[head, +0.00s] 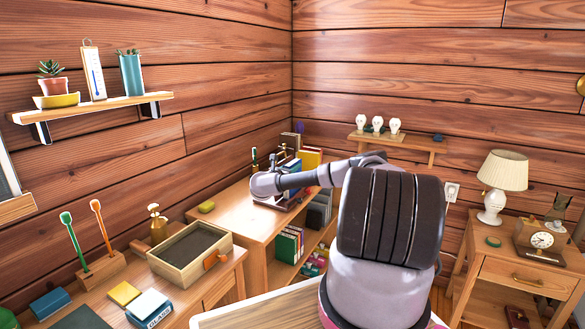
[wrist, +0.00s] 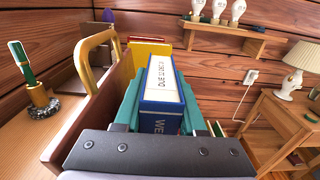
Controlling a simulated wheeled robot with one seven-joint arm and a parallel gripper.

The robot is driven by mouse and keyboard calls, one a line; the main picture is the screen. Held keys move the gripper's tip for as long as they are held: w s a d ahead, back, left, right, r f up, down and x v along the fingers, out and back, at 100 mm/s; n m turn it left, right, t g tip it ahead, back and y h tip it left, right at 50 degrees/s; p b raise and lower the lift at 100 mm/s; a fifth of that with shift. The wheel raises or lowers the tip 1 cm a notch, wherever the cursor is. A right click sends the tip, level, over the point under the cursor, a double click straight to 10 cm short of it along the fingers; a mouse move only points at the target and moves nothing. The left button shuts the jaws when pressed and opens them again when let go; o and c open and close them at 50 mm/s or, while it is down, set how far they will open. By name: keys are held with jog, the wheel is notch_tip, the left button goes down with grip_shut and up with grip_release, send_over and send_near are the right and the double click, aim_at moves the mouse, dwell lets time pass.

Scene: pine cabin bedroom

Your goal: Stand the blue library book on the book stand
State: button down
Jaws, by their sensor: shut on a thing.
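The blue library book (wrist: 162,112), with a white label reading "DUE 12 DEC", is upright between the teal fingers of my gripper (wrist: 163,100) in the wrist view. My gripper is shut on it. A brown wooden holder with a brass handle (wrist: 92,98), seemingly the book stand, is just left of the book. Yellow and red books show beyond. In the head view the stand (head: 284,203) is on the corner desk, partly hidden by my arm. Whether the book's lower edge touches the stand is hidden.
Several books fill the corner desk's lower shelves (head: 289,243). A wall shelf with light bulbs (head: 398,139) is to the right, and a lamp (head: 497,180) stands on the nightstand. The desk's front left is mostly clear.

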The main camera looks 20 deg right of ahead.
jog(key=shift+c, duration=2.4)
grip_release()
jog(key=shift+f, duration=0.1)
